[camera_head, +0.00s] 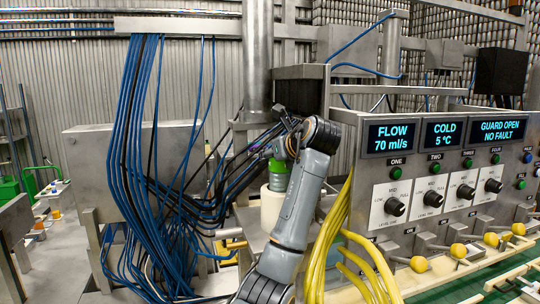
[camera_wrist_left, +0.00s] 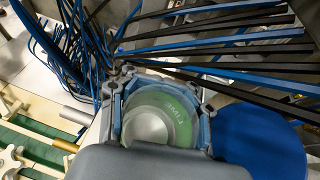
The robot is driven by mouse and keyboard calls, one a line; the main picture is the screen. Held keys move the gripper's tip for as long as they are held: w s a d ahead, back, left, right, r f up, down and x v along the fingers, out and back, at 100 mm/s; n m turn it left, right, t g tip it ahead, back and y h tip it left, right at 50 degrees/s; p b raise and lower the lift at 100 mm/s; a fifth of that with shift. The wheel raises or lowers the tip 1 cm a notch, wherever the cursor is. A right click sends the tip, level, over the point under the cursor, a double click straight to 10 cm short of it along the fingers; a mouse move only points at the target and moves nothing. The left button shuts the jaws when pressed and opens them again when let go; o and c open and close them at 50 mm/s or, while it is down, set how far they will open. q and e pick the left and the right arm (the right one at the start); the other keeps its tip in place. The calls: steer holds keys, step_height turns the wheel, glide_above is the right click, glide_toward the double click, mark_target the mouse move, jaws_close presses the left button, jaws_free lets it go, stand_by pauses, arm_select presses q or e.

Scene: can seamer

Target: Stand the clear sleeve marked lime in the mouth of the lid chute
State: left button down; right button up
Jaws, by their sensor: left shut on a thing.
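The clear sleeve (camera_wrist_left: 178,110) shows in the left wrist view as a round clear rim with green inside and upside-down lettering too small to read surely. My left gripper (camera_wrist_left: 160,108) is shut around it, with a finger on either side. In the head view, my left gripper (camera_head: 284,143) is beyond the grey forearm, and a green part of the sleeve (camera_head: 277,166) shows below it. A pale upright cylinder (camera_head: 271,207) stands directly beneath; I cannot tell whether it is the lid chute or whether the sleeve touches it. My right gripper is not in view.
Blue cables (camera_head: 135,150) hang left of the arm, and dark and blue cables cross close above the sleeve in the wrist view. Yellow hoses (camera_head: 330,245) run at right, beside the control panel (camera_head: 440,185). A blue disc (camera_wrist_left: 258,142) lies right of the gripper.

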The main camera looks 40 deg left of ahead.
arm_select(q)
steer(key=shift+w+d, duration=0.1)
steer(key=shift+w, duration=0.05)
steer(key=shift+f, duration=0.3)
steer(key=c, duration=0.6)
jaws_free()
steer(key=shift+r, duration=0.3)
steer(key=shift+d+r, duration=0.25)
steer(key=shift+d, duration=0.05)
steer(key=v, duration=1.1)
steer(key=shift+d, duration=0.25)
